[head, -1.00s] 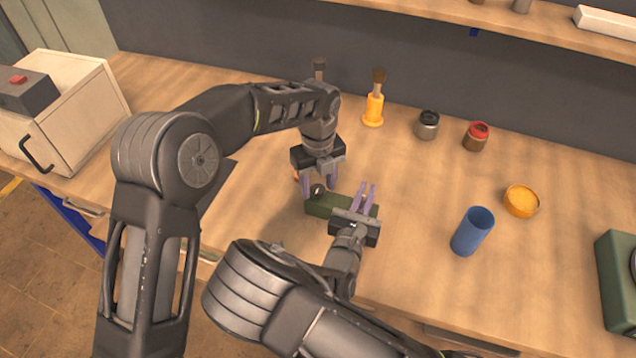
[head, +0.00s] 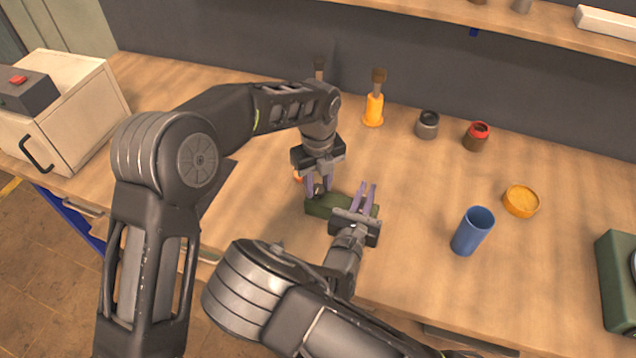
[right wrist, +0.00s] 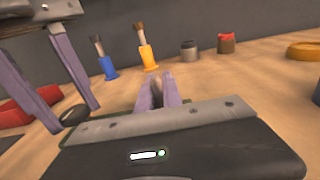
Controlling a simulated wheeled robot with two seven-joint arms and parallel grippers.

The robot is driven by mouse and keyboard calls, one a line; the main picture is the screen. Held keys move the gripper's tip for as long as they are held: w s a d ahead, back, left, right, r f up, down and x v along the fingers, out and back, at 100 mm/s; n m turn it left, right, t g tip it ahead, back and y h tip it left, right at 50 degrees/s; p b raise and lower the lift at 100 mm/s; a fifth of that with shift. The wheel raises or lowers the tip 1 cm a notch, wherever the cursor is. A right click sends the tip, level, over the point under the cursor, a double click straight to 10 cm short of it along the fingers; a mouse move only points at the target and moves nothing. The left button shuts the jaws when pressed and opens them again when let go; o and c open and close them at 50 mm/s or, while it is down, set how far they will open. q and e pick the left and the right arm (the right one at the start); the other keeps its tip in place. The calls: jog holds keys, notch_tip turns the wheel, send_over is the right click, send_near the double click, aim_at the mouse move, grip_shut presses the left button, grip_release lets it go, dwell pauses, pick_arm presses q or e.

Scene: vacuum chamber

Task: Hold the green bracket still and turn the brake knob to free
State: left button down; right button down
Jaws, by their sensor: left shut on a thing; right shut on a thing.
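The green bracket (head: 324,207) lies on the bench in the middle of the head view, partly covered by my right gripper. My right gripper (head: 366,191) is shut on the bracket from the front right, and its close-set purple fingers show in the right wrist view (right wrist: 158,91). The dark brake knob (head: 319,189) is at the bracket's left end, mostly hidden between the fingers. My left gripper (head: 318,191) reaches down from behind and is shut on the knob. The knob's pointer or marking is too small to read.
A blue cup (head: 472,231) and an orange dish (head: 521,201) stand to the right. A yellow-handled brush (head: 374,100), a grey jar (head: 427,125) and a red-lidded jar (head: 476,136) stand behind. A small red-orange thing (head: 298,176) lies left of my left gripper, partly hidden.

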pick_arm(q)
jog(key=n, duration=0.4)
jog(key=shift+n, duration=0.3)
jog(key=n, duration=1.3)
dwell(0.4)
jog(key=c, duration=1)
grip_release()
jog(key=shift+r, duration=0.1)
